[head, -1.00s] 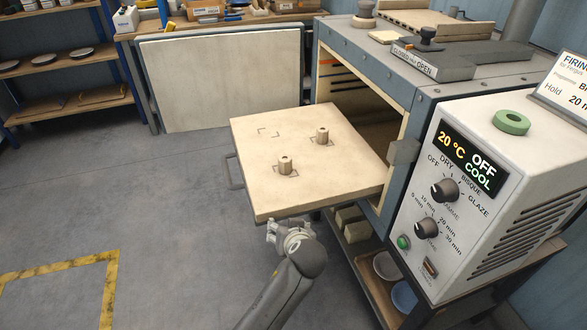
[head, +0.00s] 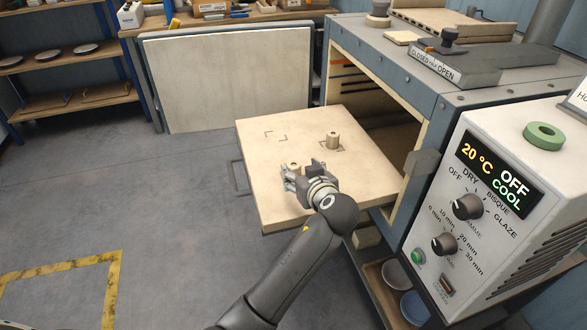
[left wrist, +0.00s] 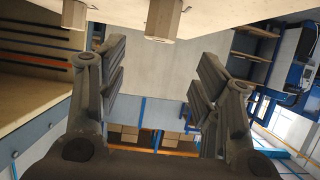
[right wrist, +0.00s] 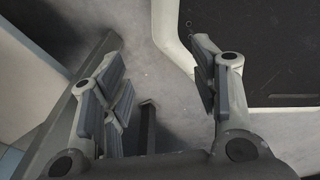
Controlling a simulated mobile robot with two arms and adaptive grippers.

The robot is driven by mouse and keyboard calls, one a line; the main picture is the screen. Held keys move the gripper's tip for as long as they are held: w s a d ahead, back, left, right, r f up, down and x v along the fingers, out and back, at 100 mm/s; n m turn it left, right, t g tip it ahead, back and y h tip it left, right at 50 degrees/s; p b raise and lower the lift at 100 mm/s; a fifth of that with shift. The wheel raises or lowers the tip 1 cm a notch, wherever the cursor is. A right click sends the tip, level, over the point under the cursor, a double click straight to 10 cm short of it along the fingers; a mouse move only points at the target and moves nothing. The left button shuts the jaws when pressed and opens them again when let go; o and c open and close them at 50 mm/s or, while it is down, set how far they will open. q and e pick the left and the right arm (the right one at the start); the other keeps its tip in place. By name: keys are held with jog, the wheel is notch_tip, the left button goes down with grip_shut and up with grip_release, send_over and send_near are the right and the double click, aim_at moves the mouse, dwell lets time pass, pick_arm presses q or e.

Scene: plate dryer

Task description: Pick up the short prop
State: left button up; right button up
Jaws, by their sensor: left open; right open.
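Two small light-coloured props stand upright on the cream shelf slab (head: 265,195), which juts out of the kiln. The far prop (head: 333,140) is in clear view. The near prop (head: 294,165) shows only its top behind my left gripper (head: 303,173). I cannot tell for sure which prop is shorter. In the left wrist view the picture is upside down; the near prop (left wrist: 163,18) lies ahead between the line of the open fingers, the far prop (left wrist: 75,12) to the left. My left gripper is open and empty. My right gripper (right wrist: 160,80) is open and empty, seen only in its wrist view.
The kiln (head: 385,68) stands open behind the slab's right side. Its control box (head: 500,180) is at the right, with a green ring (head: 544,135) on top. Two bowls sit on a low shelf below. An empty marked outline (head: 275,135) lies on the slab. Floor at left is clear.

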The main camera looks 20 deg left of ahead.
aim_at(294, 166)
pick_arm(q)
jog(key=shift+f+p+x, duration=0.15)
jog(key=shift+p+x, duration=0.15)
jog(key=shift+x, duration=1.55)
jog(key=shift+f+p+x, duration=0.15)
jog(key=shift+p+x, duration=0.1)
jog(key=shift+x, duration=1.6)
jog(key=shift+s+d, duration=0.1)
jog(key=shift+d, duration=0.1)
jog(key=shift+c, duration=0.2)
jog(key=c, duration=1.1)
jog(key=shift+r, duration=0.1)
